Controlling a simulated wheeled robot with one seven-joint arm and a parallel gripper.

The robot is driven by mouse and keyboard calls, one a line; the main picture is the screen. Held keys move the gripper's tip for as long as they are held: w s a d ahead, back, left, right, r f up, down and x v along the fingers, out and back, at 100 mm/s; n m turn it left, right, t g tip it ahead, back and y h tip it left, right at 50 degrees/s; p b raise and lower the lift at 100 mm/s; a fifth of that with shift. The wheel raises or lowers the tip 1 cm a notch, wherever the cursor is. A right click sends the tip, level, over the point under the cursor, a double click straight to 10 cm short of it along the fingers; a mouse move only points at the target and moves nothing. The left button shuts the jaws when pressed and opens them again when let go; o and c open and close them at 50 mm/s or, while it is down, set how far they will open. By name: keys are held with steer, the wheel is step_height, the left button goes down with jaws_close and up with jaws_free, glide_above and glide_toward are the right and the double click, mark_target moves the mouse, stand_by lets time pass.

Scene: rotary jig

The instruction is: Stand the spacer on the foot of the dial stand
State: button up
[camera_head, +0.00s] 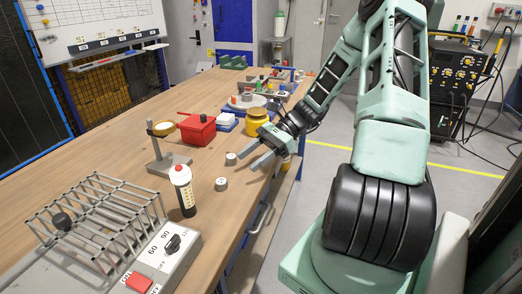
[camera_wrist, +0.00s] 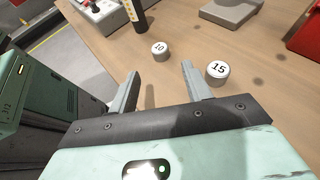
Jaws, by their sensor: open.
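Two short grey cylindrical spacers stand apart on the wooden bench. The spacer marked 15 (camera_head: 231,159) is nearer the red box; it also shows in the wrist view (camera_wrist: 217,73). The spacer marked 10 (camera_head: 221,184) is nearer the shaker-like bottle; the wrist view shows it (camera_wrist: 160,50) beyond the gap between my fingers. The dial stand has a thin upright post and a flat grey foot (camera_head: 171,163), partly visible in the wrist view (camera_wrist: 232,12). The visible foot is bare. My gripper (camera_head: 248,161) is open and empty, right of the spacers, fingers pointing toward them (camera_wrist: 160,74).
The white-and-black bottle with a red top (camera_head: 183,191) stands between the stand and the wire-rack device (camera_head: 105,215). A red box (camera_head: 196,129) and a yellow pot (camera_head: 257,122) stand farther back. Bare bench (camera_head: 120,125) lies left of the stand.

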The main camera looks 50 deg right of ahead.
steer(key=shift+v, duration=1.65)
